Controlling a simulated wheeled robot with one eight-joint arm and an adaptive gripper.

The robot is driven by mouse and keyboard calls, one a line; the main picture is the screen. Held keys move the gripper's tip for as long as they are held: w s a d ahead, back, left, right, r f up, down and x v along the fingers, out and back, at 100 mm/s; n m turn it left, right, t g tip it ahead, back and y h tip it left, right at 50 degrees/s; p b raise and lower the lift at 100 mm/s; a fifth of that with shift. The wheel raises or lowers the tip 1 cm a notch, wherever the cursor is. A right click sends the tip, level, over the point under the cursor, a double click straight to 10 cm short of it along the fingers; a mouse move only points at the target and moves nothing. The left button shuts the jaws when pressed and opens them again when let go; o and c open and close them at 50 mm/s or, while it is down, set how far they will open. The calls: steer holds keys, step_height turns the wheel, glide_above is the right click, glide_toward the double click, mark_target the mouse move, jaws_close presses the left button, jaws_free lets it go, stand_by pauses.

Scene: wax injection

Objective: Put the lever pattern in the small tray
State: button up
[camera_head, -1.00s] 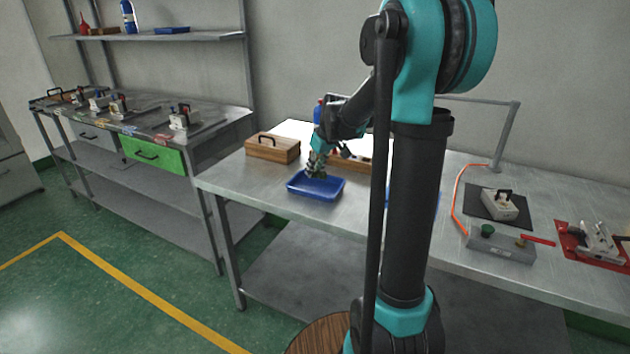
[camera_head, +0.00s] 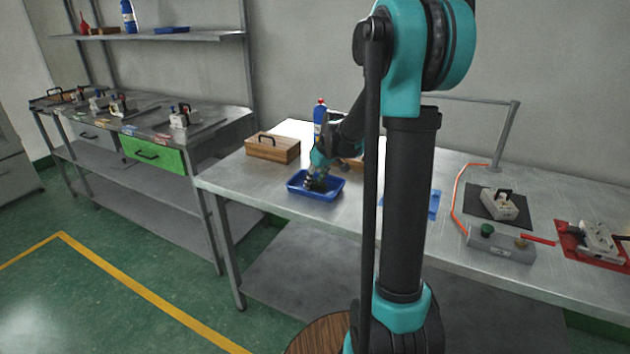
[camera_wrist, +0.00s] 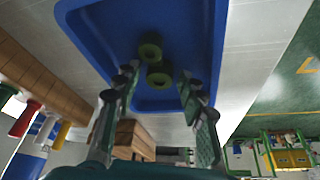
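The small blue tray (camera_head: 302,192) stands on the metal table near its left end; it also fills the upper middle of the wrist view (camera_wrist: 90,28). A green piece with round ends, apparently the lever pattern (camera_wrist: 152,53), lies over the tray floor between my fingers. Whether it touches the floor is hard to tell. My gripper (camera_head: 316,184) is low over the tray, pointing down into it. In the wrist view the two fingers of my gripper (camera_wrist: 158,82) stand apart, with gaps to the green piece on both sides.
A wooden box with a handle (camera_head: 272,149) stands behind the tray, left of a blue bottle (camera_head: 320,115). A blue flat item (camera_head: 425,206) lies to the right. Farther right are a grey control box (camera_head: 500,246) and moulds (camera_head: 497,205).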

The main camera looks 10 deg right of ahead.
steer(key=shift+r, duration=0.1)
steer(key=v, duration=1.2)
